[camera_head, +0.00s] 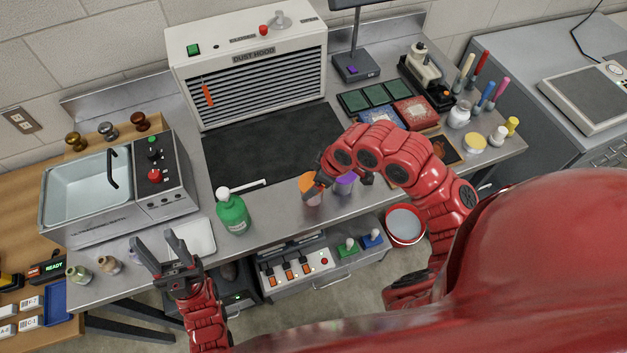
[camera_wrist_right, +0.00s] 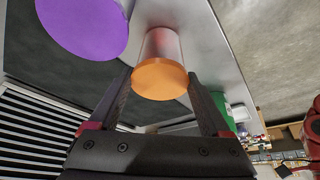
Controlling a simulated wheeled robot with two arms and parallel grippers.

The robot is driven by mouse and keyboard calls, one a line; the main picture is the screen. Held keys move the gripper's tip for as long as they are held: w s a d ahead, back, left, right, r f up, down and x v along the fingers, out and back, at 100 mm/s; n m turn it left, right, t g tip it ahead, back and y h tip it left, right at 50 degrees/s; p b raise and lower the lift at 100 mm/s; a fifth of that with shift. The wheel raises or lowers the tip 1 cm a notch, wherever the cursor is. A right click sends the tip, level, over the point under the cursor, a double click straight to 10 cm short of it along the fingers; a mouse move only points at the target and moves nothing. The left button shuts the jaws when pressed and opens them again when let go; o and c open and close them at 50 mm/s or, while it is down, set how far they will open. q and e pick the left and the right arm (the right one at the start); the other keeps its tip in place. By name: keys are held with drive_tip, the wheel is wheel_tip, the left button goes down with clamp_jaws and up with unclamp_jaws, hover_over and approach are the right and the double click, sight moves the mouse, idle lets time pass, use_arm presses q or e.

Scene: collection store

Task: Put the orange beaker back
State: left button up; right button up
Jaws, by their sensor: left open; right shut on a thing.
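The orange beaker (camera_head: 308,185) is at the front edge of the metal bench, in front of the black mat. My right gripper (camera_head: 316,190) is shut on it. In the right wrist view the beaker (camera_wrist_right: 160,78) sits between the two fingers, its orange end towards the camera. Whether its base touches the bench is unclear. A purple beaker (camera_head: 345,184) stands just right of it, and also shows close by in the right wrist view (camera_wrist_right: 82,22). My left gripper (camera_head: 156,243) is open and empty, near the bench's front left edge.
A green pump bottle (camera_head: 232,214) stands left of the orange beaker. The dust hood (camera_head: 255,75) is behind the black mat (camera_head: 265,145), which looks clear.

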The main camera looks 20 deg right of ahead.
drive_tip(key=o, duration=1.1)
drive_tip(key=shift+f, duration=0.2)
drive_tip(key=o, duration=0.3)
drive_tip(key=shift+w, duration=0.15)
drive_tip(key=shift+a, duration=0.1)
